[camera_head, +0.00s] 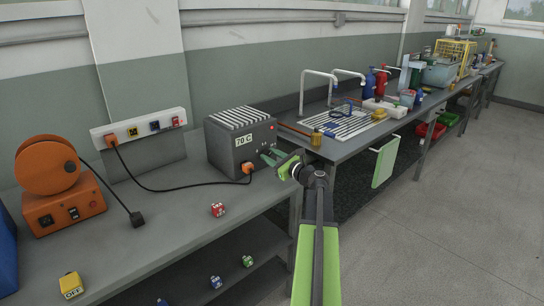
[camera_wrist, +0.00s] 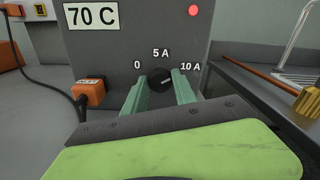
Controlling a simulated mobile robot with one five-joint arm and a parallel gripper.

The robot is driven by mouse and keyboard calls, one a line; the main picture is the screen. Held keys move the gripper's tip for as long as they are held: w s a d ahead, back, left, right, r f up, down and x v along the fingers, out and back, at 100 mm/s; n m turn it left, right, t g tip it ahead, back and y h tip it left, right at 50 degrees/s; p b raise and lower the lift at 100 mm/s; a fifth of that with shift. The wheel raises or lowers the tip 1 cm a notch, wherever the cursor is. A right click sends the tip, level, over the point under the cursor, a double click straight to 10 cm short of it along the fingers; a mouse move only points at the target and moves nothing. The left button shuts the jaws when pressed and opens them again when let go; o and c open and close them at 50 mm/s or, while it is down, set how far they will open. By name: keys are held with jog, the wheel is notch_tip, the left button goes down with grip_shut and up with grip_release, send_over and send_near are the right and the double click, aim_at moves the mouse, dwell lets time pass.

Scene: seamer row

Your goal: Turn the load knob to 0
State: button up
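The load knob (camera_wrist: 160,79) is a round black knob on the front of a dark grey box (camera_head: 237,143). Around it are the marks 0 (camera_wrist: 137,65), 5 A (camera_wrist: 160,53) and 10 A (camera_wrist: 189,66). Its pointer is too dark to read, so I cannot tell which mark it faces. My gripper (camera_wrist: 161,85) points at the box front, with one green finger left of the knob and one right. The fingers are apart and gaps seem to show beside the knob. In the head view my gripper (camera_head: 268,156) is at the box's right front and hides the knob.
The box has a 70 C label (camera_wrist: 91,16), a lit red lamp (camera_wrist: 193,11) and an orange plug (camera_wrist: 89,92) left of the knob. An orange reel unit (camera_head: 62,206) and power strip (camera_head: 140,128) are left.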

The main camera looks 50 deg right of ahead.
grip_shut()
jog(key=shift+s+d, duration=0.1)
jog(key=shift+d, duration=0.25)
jog(key=shift+a, duration=0.3)
jog(key=shift+n, duration=0.4)
jog(key=n, duration=1)
jog(key=shift+a+f, duration=0.1)
jog(key=n, duration=0.6)
jog(key=shift+n, duration=0.3)
jog(key=n, duration=0.6)
jog(key=shift+f, duration=0.1)
jog(key=shift+n, duration=0.4)
